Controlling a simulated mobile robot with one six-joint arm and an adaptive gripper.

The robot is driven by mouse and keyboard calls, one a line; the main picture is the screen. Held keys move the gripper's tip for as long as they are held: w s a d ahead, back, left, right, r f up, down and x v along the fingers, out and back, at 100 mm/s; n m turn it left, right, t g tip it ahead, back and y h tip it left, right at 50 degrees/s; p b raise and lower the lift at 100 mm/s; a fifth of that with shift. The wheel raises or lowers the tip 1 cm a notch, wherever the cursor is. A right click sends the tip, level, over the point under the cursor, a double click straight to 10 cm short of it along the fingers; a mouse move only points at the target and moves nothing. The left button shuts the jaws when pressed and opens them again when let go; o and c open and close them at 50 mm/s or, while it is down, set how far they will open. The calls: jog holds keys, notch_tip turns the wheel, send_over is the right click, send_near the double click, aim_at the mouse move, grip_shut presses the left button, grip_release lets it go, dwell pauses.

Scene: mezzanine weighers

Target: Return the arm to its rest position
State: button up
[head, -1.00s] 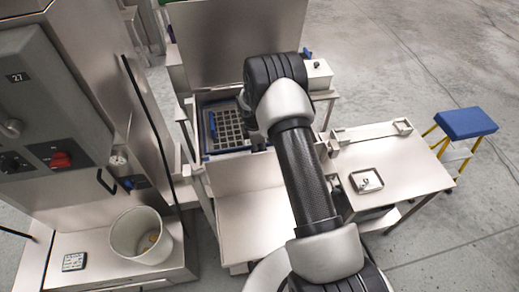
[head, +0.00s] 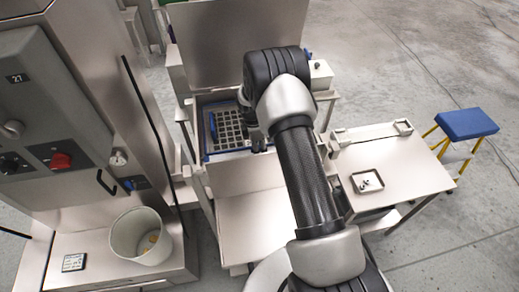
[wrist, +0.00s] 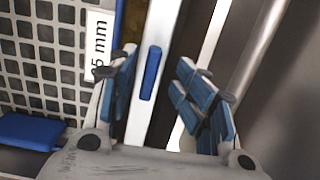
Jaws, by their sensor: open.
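My arm (head: 305,175) reaches forward from the bottom of the head view, bent at the elbow. My gripper (wrist: 165,98) is open in the wrist view, with blue-padded fingers apart and nothing held between them. In the head view its dark fingers (head: 257,142) show partly below the arm's far end, by the right side of a grid sieve (head: 230,128) in a blue-edged bay. The wrist view shows the sieve's grid (wrist: 45,60) at left, a label ending in "5 mm" (wrist: 98,45), and a pale bar with a blue strip (wrist: 151,72) beyond the fingers.
A raised metal panel (head: 235,45) stands behind the bay. At left are a control cabinet (head: 45,105) and a white bucket (head: 140,237). At right, a metal table (head: 405,175) bears a small tray (head: 354,181) with dark bits. A blue-topped stool (head: 466,123) stands farther right.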

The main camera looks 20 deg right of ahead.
notch_tip(320, 180, up, 10)
jog(key=a, duration=0.1)
jog(key=shift+w, duration=0.35)
